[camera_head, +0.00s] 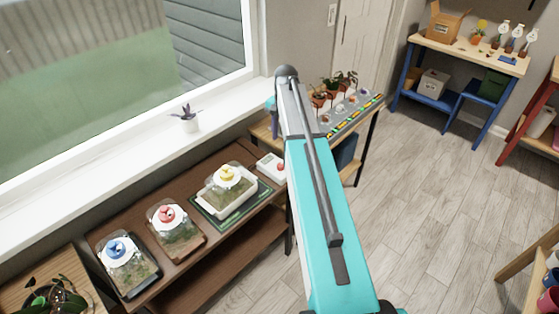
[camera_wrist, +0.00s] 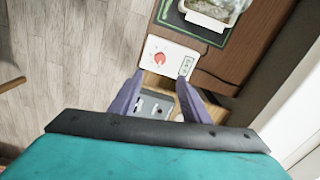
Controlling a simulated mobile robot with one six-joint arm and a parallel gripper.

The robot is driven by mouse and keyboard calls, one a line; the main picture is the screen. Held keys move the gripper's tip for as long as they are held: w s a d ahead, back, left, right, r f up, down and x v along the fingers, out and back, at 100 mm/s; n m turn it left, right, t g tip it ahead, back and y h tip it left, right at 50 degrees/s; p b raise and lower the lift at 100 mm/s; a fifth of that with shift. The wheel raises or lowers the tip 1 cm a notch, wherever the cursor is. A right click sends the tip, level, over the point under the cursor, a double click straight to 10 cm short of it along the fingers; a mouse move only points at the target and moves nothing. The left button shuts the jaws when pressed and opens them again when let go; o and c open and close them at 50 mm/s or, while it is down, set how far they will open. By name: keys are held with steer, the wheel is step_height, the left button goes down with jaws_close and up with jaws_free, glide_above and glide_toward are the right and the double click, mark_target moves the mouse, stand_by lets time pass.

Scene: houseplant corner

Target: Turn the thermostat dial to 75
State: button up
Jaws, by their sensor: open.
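The thermostat is a white box (camera_wrist: 184,66) with a round red dial (camera_wrist: 160,59), lying near the end of the brown wooden shelf. The thermostat also shows in the head view (camera_head: 266,171), just left of my arm. The dial's markings are too small to read. My gripper (camera_wrist: 160,77) is open and empty, its two purple fingers pointing toward the thermostat's near edge. The fingertips look apart from the dial; their height above it is unclear. In the head view my arm hides most of the gripper.
Several glass terrariums with coloured knobs stand along the brown shelf; the yellow-knobbed one (camera_head: 226,188) sits on a green mat beside the thermostat. A grey panel (camera_wrist: 155,103) shows between my fingers. A potted plant (camera_head: 186,120) stands on the windowsill. Open floor (camera_head: 440,190) lies to the right.

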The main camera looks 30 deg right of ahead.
mark_target(281, 165)
steer(key=shift+f, duration=0.15)
steer(key=shift+w+a+f+p, duration=0.15)
steer(key=shift+f+p, duration=0.9)
steer(key=shift+f, duration=2.35)
steer(key=shift+w+f+p, duration=0.1)
steer(key=shift+f+p, duration=0.9)
steer(key=shift+f, duration=2.4)
steer(key=c, duration=1)
steer(key=shift+c, duration=0.2)
